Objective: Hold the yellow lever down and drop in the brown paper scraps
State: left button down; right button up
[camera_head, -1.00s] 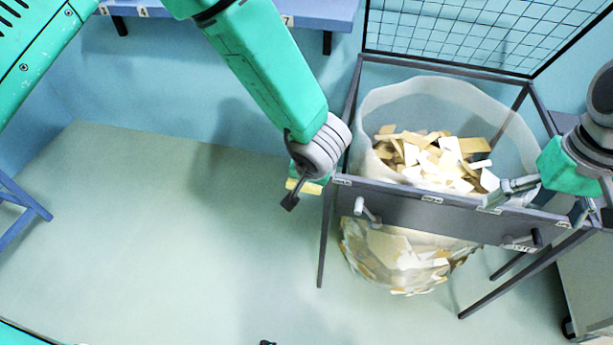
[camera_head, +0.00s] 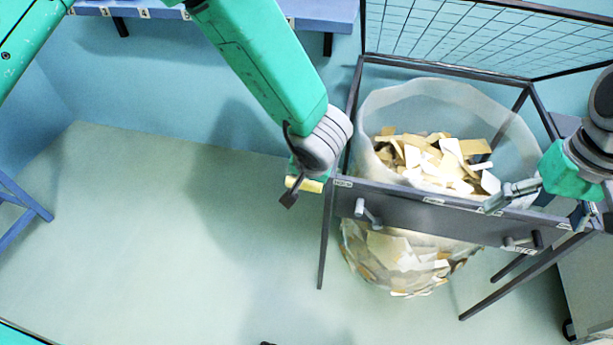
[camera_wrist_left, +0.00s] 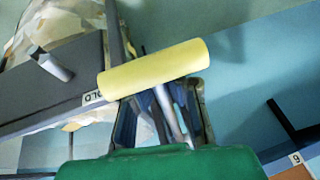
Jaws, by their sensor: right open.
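The yellow lever (camera_head: 311,186) is at the left front corner of the grey bin frame (camera_head: 400,207). It shows as a yellow bar (camera_wrist_left: 155,68) in the left wrist view. My left gripper (camera_head: 290,197) is at the lever, its dark tip just in front of it. The bar hides part of the fingers, so I cannot tell whether they are open or shut, or touching it. My right gripper (camera_head: 505,197) is open above the frame's front edge; I see nothing between its fingers. Tan, brown and white paper scraps (camera_head: 425,158) fill the clear bag (camera_head: 375,112) inside the frame.
A mesh lid (camera_head: 455,35) stands raised at the back of the frame. Two grey handles (camera_head: 367,210) (camera_head: 522,241) stick out of the front panel. A blue numbered shelf (camera_head: 150,10) runs along the wall.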

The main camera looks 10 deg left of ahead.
pick_arm(q)
jog(key=shift+v, duration=1.2)
jog(key=shift+w, duration=0.1)
jog(key=c, duration=2.3)
grip_release()
jog(key=o, duration=0.7)
jog(key=shift+d, duration=0.1)
jog(key=shift+c, duration=0.2)
jog(key=shift+d, duration=0.1)
jog(key=shift+r, duration=0.1)
jog(key=v, duration=1.1)
jog(key=shift+r, duration=0.45)
